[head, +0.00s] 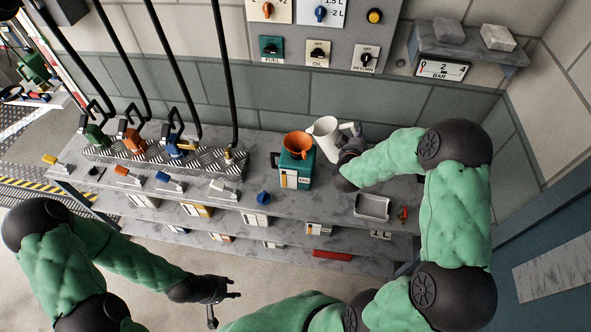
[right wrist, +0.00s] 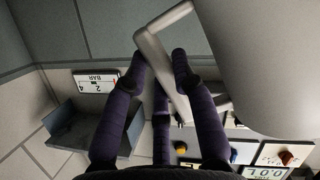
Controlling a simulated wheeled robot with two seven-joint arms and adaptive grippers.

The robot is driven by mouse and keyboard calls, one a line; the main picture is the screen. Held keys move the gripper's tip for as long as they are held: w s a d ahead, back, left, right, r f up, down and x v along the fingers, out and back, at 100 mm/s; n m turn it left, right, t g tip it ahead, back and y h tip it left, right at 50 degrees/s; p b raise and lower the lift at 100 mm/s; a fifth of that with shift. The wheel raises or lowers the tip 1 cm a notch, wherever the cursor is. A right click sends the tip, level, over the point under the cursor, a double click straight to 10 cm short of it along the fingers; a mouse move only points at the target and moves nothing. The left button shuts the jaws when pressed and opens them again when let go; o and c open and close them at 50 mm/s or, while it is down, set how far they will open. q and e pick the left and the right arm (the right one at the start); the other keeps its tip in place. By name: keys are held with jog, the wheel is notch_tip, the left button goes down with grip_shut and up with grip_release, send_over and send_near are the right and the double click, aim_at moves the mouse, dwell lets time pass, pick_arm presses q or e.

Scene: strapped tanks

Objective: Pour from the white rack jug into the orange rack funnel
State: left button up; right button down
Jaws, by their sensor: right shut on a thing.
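The white jug (head: 328,138) is at the back of the bench, just right of the orange funnel (head: 297,144). The funnel sits in the top of a teal can (head: 292,170). The jug's spout faces the funnel, and its top leans slightly left. I cannot tell whether its base touches the bench. My right gripper (head: 355,142) is shut on the jug's handle; in the right wrist view its fingers (right wrist: 160,75) are around the handle, beside the white body (right wrist: 260,60). No stream shows. My left gripper (head: 226,305) is open and empty, in front of the bench.
Hoses with coloured nozzles hang over a metal tread-plate holder (head: 205,166) at left. A blue knob-like piece (head: 264,198) and a shallow grey tray (head: 372,207) are near the front. A wall shelf (head: 470,50) with a gauge is at upper right.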

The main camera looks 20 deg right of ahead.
jog(key=shift+r, duration=0.1)
jog(key=f+m+b, duration=0.1)
jog(key=b, duration=0.1)
jog(key=f+m+y+b, duration=0.1)
jog(key=f+b, duration=0.1)
jog(key=b, duration=0.1)
jog(key=a+f+m+b, duration=0.1)
jog(key=f+b, duration=0.1)
jog(key=b, duration=0.1)
jog(key=shift+w+f+m+t+y, duration=0.1)
jog(key=shift+w+m+t+y, duration=0.2)
jog(key=shift+t+y, duration=0.1)
